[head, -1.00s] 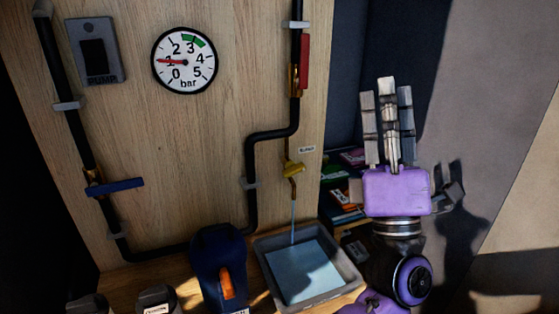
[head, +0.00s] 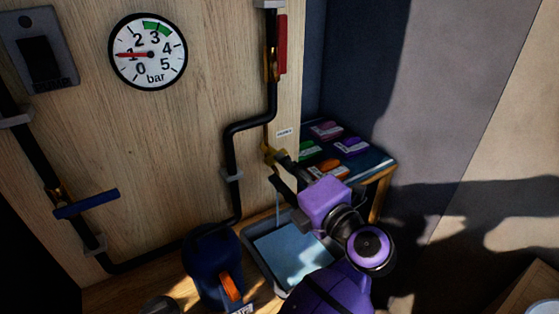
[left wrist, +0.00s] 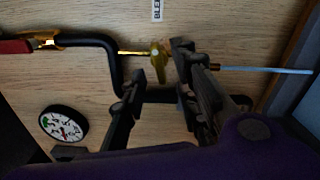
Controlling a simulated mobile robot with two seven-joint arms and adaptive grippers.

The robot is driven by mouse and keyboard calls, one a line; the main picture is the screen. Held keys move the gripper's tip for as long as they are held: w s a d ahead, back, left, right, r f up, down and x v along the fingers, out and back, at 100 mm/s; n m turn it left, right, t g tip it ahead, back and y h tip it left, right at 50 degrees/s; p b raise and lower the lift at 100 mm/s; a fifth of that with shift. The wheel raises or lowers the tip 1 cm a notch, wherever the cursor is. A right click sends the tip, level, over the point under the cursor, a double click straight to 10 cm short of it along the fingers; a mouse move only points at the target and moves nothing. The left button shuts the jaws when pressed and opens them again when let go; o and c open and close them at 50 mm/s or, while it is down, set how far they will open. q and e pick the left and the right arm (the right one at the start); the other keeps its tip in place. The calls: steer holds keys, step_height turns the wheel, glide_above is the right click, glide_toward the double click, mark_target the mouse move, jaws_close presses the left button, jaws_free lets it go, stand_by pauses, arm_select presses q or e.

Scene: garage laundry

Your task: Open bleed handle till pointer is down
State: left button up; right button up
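The yellow bleed handle (head: 270,153) sits on the brass outlet below the black pipe. It also shows in the left wrist view (left wrist: 158,63). My left gripper (head: 279,170) reaches it from the lower right, its dark fingers apart. In the left wrist view, one fingertip of my left gripper (left wrist: 160,62) is on each side of the handle; I cannot tell whether they touch it. The pressure gauge (head: 148,51) has its red pointer left, near 1, below the green band. Water (head: 278,204) runs from the outlet. My right gripper is out of view.
A grey tray (head: 252,268) with water stands under the outlet. A blue container with an orange handle (head: 211,262) is left of it. A red-handled valve (head: 281,44) is above, a blue-handled one (head: 87,204) at left. A shelf (head: 382,166) with coloured packets stands behind my gripper.

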arm_select(q)
steer(key=x, duration=0.2)
steer(key=shift+w+a, duration=0.2)
steer(key=shift+w, duration=0.05)
